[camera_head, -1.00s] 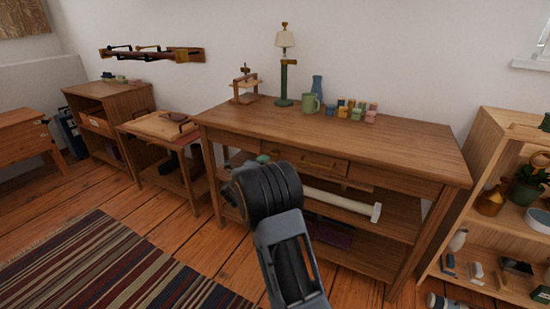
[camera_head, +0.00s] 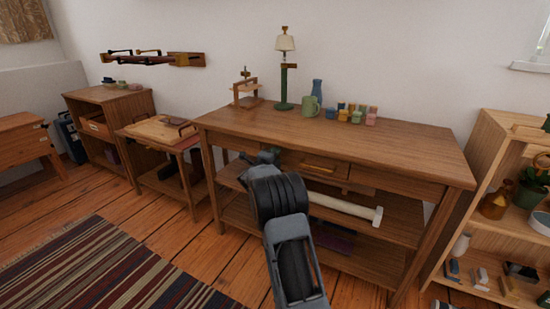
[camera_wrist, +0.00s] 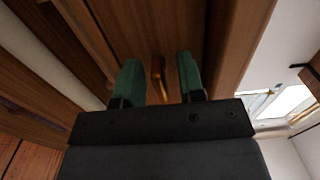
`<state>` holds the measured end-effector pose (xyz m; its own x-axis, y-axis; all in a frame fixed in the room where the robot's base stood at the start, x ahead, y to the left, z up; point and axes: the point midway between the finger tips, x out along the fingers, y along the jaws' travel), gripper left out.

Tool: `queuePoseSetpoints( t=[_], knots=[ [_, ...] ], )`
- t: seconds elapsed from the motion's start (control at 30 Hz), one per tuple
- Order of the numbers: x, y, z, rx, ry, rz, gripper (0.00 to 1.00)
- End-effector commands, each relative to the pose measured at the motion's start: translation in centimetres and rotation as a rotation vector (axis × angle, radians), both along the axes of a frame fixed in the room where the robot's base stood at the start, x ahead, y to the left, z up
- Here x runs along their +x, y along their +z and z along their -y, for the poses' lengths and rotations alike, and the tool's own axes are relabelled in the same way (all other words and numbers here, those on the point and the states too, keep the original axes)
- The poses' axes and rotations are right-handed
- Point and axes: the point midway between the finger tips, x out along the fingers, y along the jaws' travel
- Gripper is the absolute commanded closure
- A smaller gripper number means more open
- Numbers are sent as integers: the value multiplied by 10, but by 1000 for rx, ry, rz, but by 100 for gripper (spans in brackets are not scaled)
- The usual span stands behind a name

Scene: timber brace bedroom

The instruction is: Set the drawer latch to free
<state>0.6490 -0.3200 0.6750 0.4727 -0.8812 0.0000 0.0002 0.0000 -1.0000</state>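The wooden workbench has a middle drawer (camera_head: 330,174) with a long brass-coloured handle (camera_head: 320,168) under its top. My gripper (camera_head: 262,157) is at the bench front, left of this handle, partly hidden by my own arm. In the wrist view my gripper (camera_wrist: 158,82) shows two green fingers spread apart. A slim brass-coloured piece (camera_wrist: 158,72) stands between them, with gaps on both sides. I cannot tell whether this piece is the drawer latch or a handle. The latch's setting cannot be read.
A pale roll (camera_head: 345,206) lies on the shelf below. An open shelf (camera_head: 480,150) stands at right. A striped rug (camera_head: 100,270) lies at left.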

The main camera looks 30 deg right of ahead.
Motion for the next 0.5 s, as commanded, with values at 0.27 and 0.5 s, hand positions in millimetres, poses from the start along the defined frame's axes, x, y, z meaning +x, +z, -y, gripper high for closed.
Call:
queuePoseSetpoints(
  t=[0.27,0.5],
  knots=[
    [0,0,0,0,0,0,89],
    [0,0,0,0,0,0,100]
  ],
)
